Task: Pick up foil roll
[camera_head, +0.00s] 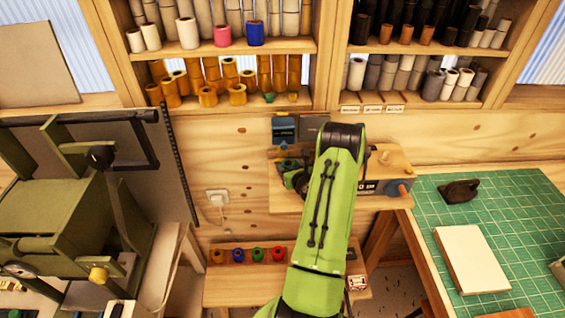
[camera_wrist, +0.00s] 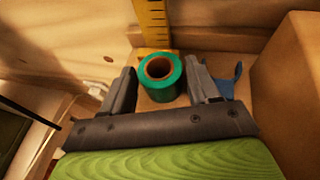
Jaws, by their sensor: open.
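A teal-green foil roll (camera_wrist: 176,82) with a brown hollow core shows in the wrist view, its open end facing the camera. My gripper (camera_wrist: 161,68) is open, with one dark finger on each side of the roll. Small gaps seem to separate the fingers from the roll; contact cannot be told. In the head view my green arm reaches to the small wooden shelf (camera_head: 365,200) on the wall, and my gripper is mostly hidden. A small green round end (camera_head: 288,163) shows there; I cannot be sure that it is the same roll.
A yellow ruler (camera_wrist: 151,22) stands behind the roll, and a blue object (camera_wrist: 232,82) lies right of the fingers. A wooden block (camera_wrist: 290,85) stands at right. Below the shelf, a low bench holds several coloured rolls (camera_head: 258,254). A green cutting mat (camera_head: 520,215) lies right.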

